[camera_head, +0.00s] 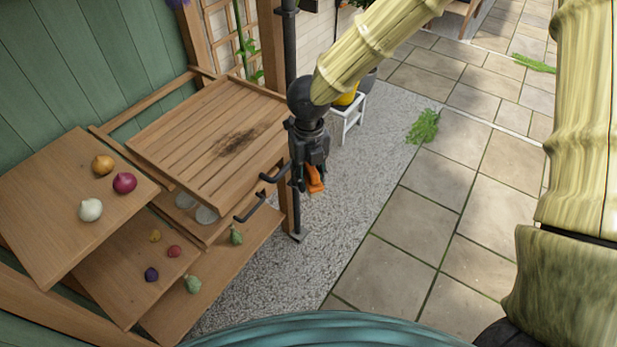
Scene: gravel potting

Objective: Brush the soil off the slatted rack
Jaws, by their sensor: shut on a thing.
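The slatted wooden rack (165,128) lies at the upper left of the head view, on top of a wooden shelf unit. A dark patch of soil (238,140) is spread across its slats, right of the middle. My gripper (313,172) points down beyond the rack's right edge, apart from the soil. It is shut on an orange thing (315,181), perhaps the brush. The gripper hides most of it, and I cannot see any bristles.
A wooden board with onions (40,205) stands left of the rack. Lower shelves (115,265) hold small vegetables. Black hooks (252,208) jut out near my gripper. A dark post (290,60) stands behind it. A white stool (350,112) stands behind right. The gravel and paving are mostly clear.

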